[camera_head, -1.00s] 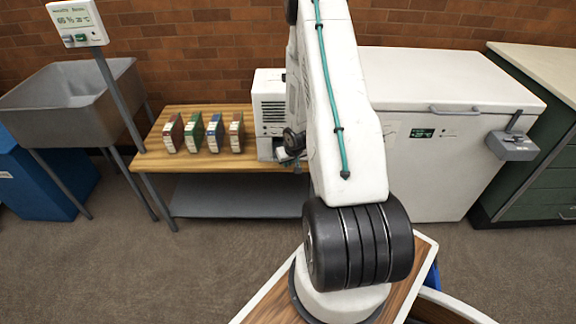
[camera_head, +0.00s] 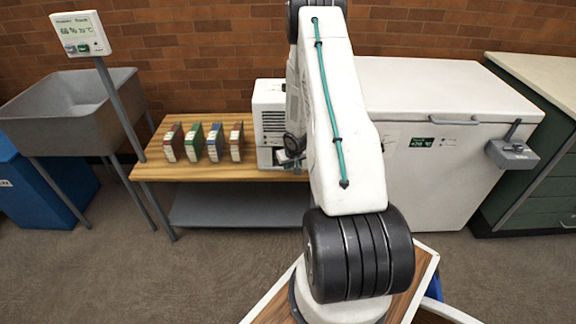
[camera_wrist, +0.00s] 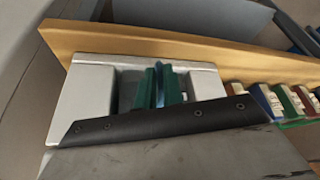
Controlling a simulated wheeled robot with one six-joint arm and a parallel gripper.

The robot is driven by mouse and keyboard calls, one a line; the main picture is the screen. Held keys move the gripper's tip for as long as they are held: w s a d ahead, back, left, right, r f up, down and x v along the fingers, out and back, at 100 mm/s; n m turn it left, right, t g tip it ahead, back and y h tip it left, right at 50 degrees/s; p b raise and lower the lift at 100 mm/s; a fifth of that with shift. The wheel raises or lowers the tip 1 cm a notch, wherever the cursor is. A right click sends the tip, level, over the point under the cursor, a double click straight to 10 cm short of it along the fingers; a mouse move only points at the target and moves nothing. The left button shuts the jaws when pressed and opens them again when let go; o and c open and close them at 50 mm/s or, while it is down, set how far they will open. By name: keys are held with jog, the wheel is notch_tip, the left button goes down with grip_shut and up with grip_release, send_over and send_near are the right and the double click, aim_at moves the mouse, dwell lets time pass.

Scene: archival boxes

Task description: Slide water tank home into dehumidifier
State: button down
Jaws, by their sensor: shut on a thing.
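The white dehumidifier (camera_head: 270,110), with a dark grille, stands on the right end of the wooden bench, partly behind my arm. In the wrist view my gripper (camera_wrist: 167,86) has its green fingers close together on a thin bluish piece (camera_wrist: 160,84), apparently part of the water tank. Pale casing (camera_wrist: 88,100) surrounds the fingers on both sides; I cannot tell tank from dehumidifier there. My gripper's fingertips are hidden in the head view, and how far the tank sits in cannot be seen.
Several archival boxes (camera_head: 214,142) stand on the bench (camera_head: 160,168) left of the dehumidifier. A white chest freezer (camera_head: 450,100) stands right of my arm. A grey sink (camera_head: 65,105) and a display on a post (camera_head: 80,35) are at left. Carpet in front is clear.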

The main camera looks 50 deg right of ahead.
jog(key=c, duration=1.5)
grip_release()
jog(key=shift+o, duration=0.2)
jog(key=v, duration=0.7)
jog(key=shift+s+r, duration=0.15)
jog(key=shift+r, duration=0.2)
